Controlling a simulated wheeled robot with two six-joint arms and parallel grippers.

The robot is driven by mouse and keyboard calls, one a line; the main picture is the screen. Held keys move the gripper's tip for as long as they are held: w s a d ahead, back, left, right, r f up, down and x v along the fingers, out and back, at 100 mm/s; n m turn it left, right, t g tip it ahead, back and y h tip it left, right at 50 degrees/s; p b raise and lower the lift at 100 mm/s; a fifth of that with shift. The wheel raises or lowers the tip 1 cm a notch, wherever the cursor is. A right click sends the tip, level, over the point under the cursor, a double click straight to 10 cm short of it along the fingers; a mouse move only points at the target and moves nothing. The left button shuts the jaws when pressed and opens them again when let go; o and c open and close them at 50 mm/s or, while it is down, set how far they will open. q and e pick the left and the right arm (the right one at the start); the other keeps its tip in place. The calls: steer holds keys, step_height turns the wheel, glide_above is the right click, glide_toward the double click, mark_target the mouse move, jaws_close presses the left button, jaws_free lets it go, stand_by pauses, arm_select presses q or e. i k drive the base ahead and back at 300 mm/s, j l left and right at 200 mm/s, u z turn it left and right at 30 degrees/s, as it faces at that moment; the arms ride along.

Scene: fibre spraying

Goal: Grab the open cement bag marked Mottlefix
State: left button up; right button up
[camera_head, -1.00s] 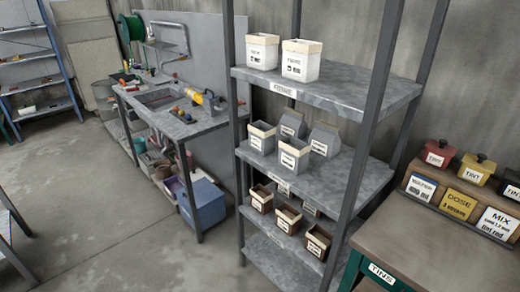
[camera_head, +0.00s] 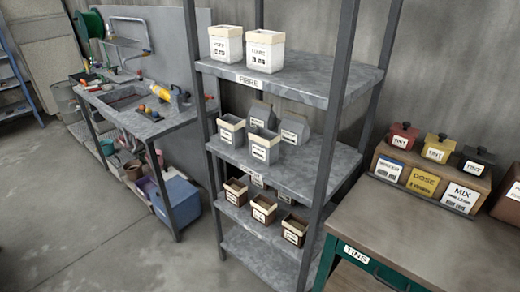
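Grey bags stand on the middle shelf of the metal rack: an open one at the left (camera_head: 231,130), an open one at the front (camera_head: 264,147), and two with closed, folded tops behind, one at the back left (camera_head: 262,115) and one at the right (camera_head: 294,126). Each has a white label, but the print is too small to read, so I cannot tell which is Mottlefix. Neither of my grippers is in view.
Two white bags (camera_head: 265,50) stand on the top shelf, marked FIBRE (camera_head: 247,80). Small brown open bags (camera_head: 264,209) stand on the lower shelf. Rack posts (camera_head: 334,110) stand in front.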

mark_target(264, 144)
steer(key=i+j, duration=0.25)
steer(key=i+j+z, duration=0.15)
steer(key=j, duration=0.25)
steer(key=i+j, duration=0.35)
steer(key=z, duration=0.05)
